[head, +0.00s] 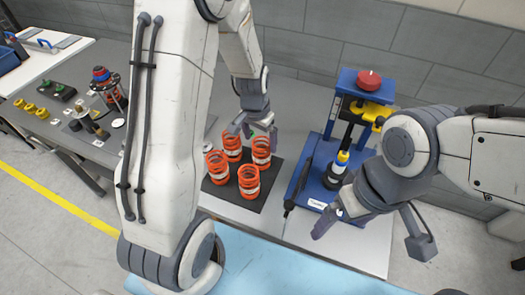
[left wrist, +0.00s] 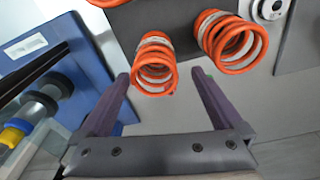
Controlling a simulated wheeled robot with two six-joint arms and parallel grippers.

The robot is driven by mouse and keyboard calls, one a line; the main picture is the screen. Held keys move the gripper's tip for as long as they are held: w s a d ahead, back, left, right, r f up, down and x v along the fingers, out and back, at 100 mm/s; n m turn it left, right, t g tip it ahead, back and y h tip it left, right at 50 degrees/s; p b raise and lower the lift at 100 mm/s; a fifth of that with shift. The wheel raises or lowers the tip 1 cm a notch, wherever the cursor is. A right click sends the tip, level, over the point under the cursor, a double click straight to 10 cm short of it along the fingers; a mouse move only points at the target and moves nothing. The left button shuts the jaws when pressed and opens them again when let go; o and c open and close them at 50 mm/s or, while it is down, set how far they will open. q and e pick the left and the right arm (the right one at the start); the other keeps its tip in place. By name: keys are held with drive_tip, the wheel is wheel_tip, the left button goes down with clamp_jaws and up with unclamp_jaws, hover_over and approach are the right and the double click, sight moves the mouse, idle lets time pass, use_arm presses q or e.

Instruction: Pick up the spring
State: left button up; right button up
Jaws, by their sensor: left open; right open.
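Several orange coil springs with pale bands stand on a black plate (head: 221,193). They include a front spring (head: 249,182), a left spring (head: 217,168), a back spring (head: 232,147) and a right spring (head: 262,153). My left gripper (head: 252,130) is open and empty over the back of the group. In the left wrist view, one spring (left wrist: 154,66) lies in line with the gap between the purple fingers (left wrist: 160,80), apart from both; a second spring (left wrist: 231,41) is farther right. Which springs these are I cannot tell. My right gripper (head: 368,245) is open and empty at right.
A blue fixture (head: 312,180) with a red knob (head: 369,80) stands right of the plate, close to my right arm. A grey side table (head: 60,125) with small parts is at left. A light blue surface (head: 270,265) lies in front.

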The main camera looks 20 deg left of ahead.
use_arm(q)
drive_tip(key=f, duration=0.3)
drive_tip(key=f+p, duration=0.1)
drive_tip(key=f, duration=0.1)
drive_tip(key=shift+w+d, duration=0.1)
drive_tip(key=shift+d, duration=0.2)
clamp_jaws()
